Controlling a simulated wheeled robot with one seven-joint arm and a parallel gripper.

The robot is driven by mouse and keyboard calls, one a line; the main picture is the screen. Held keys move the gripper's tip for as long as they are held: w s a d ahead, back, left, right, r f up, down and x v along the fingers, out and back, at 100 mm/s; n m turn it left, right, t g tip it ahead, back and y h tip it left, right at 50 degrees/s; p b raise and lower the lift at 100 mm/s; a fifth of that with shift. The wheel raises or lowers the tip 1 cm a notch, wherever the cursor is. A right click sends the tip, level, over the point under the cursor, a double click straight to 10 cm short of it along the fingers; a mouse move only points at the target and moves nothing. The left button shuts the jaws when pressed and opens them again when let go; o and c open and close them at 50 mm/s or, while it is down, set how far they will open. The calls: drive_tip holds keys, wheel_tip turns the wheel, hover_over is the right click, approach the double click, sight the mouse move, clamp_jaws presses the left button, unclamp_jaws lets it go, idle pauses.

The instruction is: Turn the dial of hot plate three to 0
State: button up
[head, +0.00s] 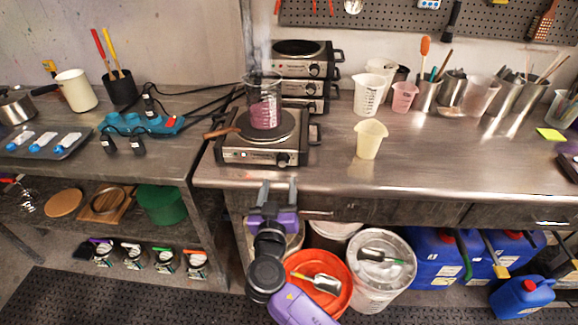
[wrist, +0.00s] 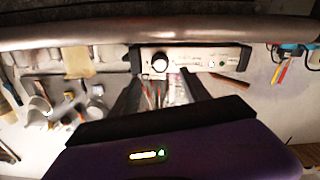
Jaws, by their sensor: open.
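A silver hot plate (head: 262,150) stands near the counter's front edge, with a steaming glass beaker of dark pink liquid (head: 264,105) on its round burner. Its black dial (head: 281,161) is at the right of its front panel; the dial also shows in the wrist view (wrist: 160,63). More hot plates (head: 302,62) are stacked behind, with dials on their fronts. I cannot read which one is number three, nor any dial setting. My gripper (head: 278,192) is open and empty, just in front of and below the front hot plate. In the wrist view its fingers (wrist: 160,88) point toward the dial, apart from it.
A wooden-handled tool (head: 222,132) lies at the hot plate's left side. A cream beaker (head: 370,138) stands to its right, with clear counter beyond. The steel counter edge (head: 400,190) lies close to my gripper.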

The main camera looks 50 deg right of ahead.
sight(282, 164)
drive_tip(key=p+x, duration=0.1)
drive_tip(key=x, duration=0.6)
drive_tip(key=shift+w+d+p, duration=0.2)
drive_tip(key=shift+d+p, duration=0.05)
drive_tip(key=shift+p, duration=0.15)
clamp_jaws()
